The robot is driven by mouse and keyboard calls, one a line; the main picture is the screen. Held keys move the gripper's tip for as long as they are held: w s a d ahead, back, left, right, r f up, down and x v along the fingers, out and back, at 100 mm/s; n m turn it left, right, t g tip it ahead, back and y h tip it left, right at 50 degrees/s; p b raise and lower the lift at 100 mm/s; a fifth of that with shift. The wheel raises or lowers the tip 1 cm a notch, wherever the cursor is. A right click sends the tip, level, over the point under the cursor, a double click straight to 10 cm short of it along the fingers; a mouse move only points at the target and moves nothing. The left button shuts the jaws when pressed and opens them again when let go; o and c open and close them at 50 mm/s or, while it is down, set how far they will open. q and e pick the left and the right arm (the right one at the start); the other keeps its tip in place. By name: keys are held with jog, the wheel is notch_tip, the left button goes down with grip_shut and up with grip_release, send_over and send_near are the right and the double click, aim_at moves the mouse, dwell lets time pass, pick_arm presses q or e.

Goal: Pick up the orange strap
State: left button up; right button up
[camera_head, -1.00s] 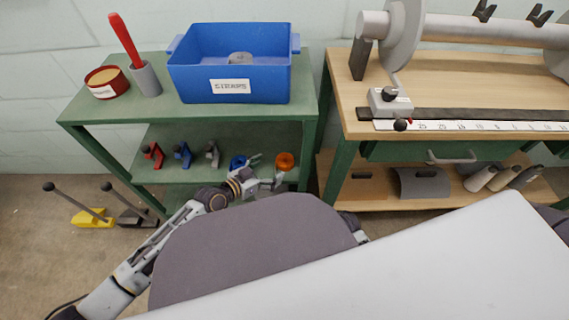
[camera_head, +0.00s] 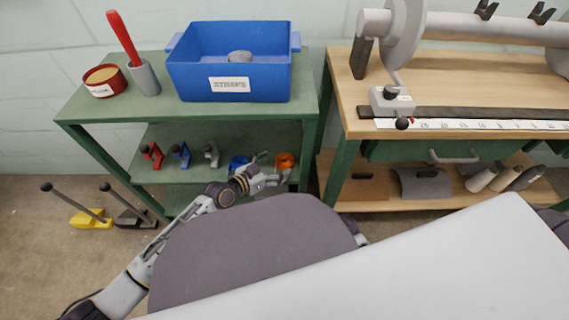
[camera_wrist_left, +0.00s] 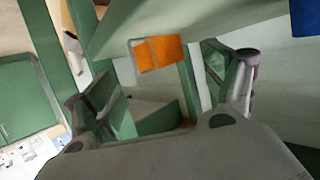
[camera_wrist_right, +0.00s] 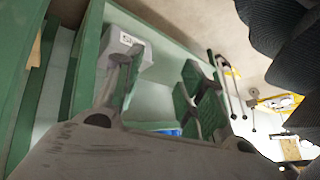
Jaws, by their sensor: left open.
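The orange strap (camera_head: 285,161) is a small coil at the right end of the green shelf unit's middle shelf. My left gripper (camera_head: 270,172) is just in front of the strap, to its lower left in the head view. In the left wrist view the strap (camera_wrist_left: 160,52) shows beyond and between the spread fingers of my left gripper (camera_wrist_left: 168,92), with nothing held. My right gripper (camera_wrist_right: 165,85) has its fingers apart and looks empty in the right wrist view; in the head view it is mostly hidden behind my body.
A blue strap (camera_head: 239,164) lies just left of the orange one. Red (camera_head: 152,154), blue (camera_head: 181,153) and grey (camera_head: 211,152) clamp-like tools stand farther left. A blue labelled bin (camera_head: 230,85) sits on the top shelf above. A wooden workbench (camera_head: 345,100) stands at right.

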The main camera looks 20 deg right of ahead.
aim_at(282, 162)
pick_arm(q)
jog(key=shift+x, duration=0.8)
jog(key=shift+b+x, duration=0.55)
jog(key=shift+x, duration=0.35)
pick_arm(e)
jog(key=shift+s+f, duration=0.2)
jog(key=shift+f, duration=0.4)
jog(key=shift+s+f, duration=0.2)
jog(key=shift+f, duration=0.4)
jog(key=shift+w+r, duration=0.1)
jog(key=shift+w, duration=0.05)
pick_arm(q)
jog(key=shift+c, duration=0.2)
jog(key=c, duration=1.1)
pick_arm(e)
jog(key=shift+w+a, duration=0.1)
jog(key=shift+a, duration=0.05)
